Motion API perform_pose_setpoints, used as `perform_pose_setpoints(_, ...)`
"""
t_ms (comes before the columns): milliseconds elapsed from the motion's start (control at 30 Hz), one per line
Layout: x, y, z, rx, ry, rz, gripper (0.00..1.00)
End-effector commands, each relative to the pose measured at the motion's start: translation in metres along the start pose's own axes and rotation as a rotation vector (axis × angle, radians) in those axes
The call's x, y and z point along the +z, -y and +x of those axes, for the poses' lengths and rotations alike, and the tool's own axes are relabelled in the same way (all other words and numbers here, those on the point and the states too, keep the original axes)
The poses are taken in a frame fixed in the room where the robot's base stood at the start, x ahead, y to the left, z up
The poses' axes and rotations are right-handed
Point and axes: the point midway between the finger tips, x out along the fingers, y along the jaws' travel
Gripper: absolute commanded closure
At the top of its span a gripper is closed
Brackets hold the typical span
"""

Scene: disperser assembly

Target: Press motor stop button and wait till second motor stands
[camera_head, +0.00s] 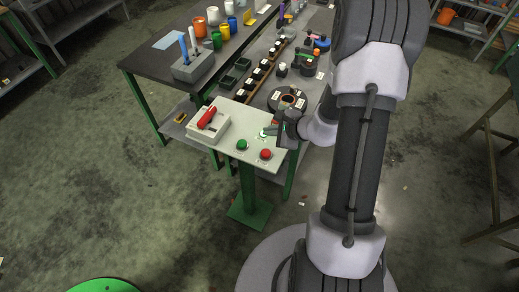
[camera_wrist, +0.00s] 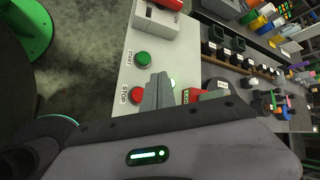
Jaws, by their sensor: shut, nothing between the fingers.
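The light control panel (camera_head: 222,143) has a green button (camera_head: 242,145) and a red button (camera_head: 266,154) at its front edge. In the wrist view the green one is marked START (camera_wrist: 143,58) and the red one STOP (camera_wrist: 136,95). A lit green button (camera_head: 263,134) lies farther back, partly behind my gripper in the wrist view. A red part (camera_wrist: 189,95) shows just right of the fingers; whether they touch it is unclear. My gripper (camera_head: 279,128) is shut and empty, low over the panel's right side. I cannot tell which thing is the second motor.
A box with a red switch (camera_head: 207,119) stands on the panel's left. Open floor lies left.

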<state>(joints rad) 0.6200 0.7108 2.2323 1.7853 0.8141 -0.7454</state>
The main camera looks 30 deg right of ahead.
Motion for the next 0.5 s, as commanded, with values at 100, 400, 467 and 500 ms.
perform_pose_setpoints(100, 0.001, 0.0, 0.0, 0.0, 0.001, -0.001, 1.0)
perform_pose_setpoints(400, -0.009, -0.01, 0.013, 0.002, 0.002, -0.001, 1.0)
perform_pose_setpoints(467, -0.012, -0.014, 0.019, 0.001, 0.002, 0.0, 1.0)
perform_pose_setpoints(500, -0.015, -0.017, 0.023, 0.001, 0.002, 0.001, 1.0)
